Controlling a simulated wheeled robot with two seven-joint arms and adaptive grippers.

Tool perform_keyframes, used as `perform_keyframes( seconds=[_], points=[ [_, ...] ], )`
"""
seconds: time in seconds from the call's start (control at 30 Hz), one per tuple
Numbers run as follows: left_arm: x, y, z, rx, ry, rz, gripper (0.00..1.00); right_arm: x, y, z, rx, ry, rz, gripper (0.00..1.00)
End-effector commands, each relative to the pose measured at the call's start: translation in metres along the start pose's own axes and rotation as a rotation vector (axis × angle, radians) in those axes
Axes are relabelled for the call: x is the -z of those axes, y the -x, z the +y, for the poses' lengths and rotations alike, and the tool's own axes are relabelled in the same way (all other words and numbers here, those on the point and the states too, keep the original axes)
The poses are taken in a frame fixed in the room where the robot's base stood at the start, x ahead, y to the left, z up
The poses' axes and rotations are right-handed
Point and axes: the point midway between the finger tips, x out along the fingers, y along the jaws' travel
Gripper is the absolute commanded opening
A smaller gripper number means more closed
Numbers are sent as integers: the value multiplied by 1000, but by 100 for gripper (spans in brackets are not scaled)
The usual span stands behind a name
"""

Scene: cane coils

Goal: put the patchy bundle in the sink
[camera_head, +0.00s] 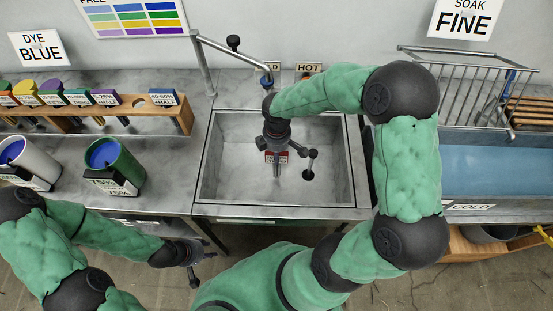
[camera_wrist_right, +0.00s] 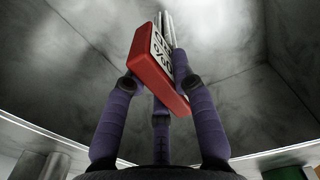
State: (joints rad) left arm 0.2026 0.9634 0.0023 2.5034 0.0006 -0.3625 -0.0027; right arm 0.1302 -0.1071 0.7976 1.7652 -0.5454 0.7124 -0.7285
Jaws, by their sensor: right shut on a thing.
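A thin bundle with a red-backed, white-faced tag (camera_head: 276,157) is over the grey sink (camera_head: 207,165) in the head view. It also shows in the right wrist view (camera_wrist_right: 152,72), its pale sticks pointing away from the wrist. The print on the tag is too small to tell if it is the patchy one. My right gripper (camera_head: 285,152) is shut on this bundle, inside the sink's outline; whether the sticks touch the basin floor is unclear. My left gripper (camera_head: 203,262) is open and empty, low in front of the counter.
A wooden rack (camera_head: 182,121) with colored tagged bundles and an empty hole stands at left. A white pot (camera_head: 38,160) and a green pot (camera_head: 125,168) are in front. A faucet (camera_head: 206,68) is behind the sink; a wire rack (camera_head: 450,80) and blue bath (camera_head: 500,165) are at right.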

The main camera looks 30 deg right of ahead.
Motion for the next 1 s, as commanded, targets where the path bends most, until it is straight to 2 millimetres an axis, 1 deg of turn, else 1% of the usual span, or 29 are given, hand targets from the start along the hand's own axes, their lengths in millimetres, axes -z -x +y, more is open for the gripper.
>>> perform_keyframes(
  seconds=[0.03, 0.13, 0.2, 0.43, 0.57, 0.6, 0.67, 1.0],
  points=[
    [0, -8, -3, 0, 0, 0, 40, 0, -14, -2, 4, 1, -2, 0],
    [0, -15, -5, 0, 0, -1, 40, 0, -27, -2, 4, 1, -2, 0],
    [0, -16, -6, 0, 0, -1, 40, 1, -29, -2, 2, 1, -1, 0],
    [0, -14, -5, 0, 0, 0, 40, 1, -27, -2, 2, 1, -1, 0],
    [0, -16, -6, 0, 0, 0, 40, 1, -31, -2, 2, 1, -1, 0],
    [0, -16, -6, 0, 0, 0, 40, 1, -30, -2, 2, 1, -1, 35],
    [0, -16, -6, 0, 0, 0, 40, 1, -30, -2, 3, 1, -1, 50],
    [0, -15, -5, 0, 0, 0, 40, 1, -29, -2, 2, 1, -1, 50]
  ],
)
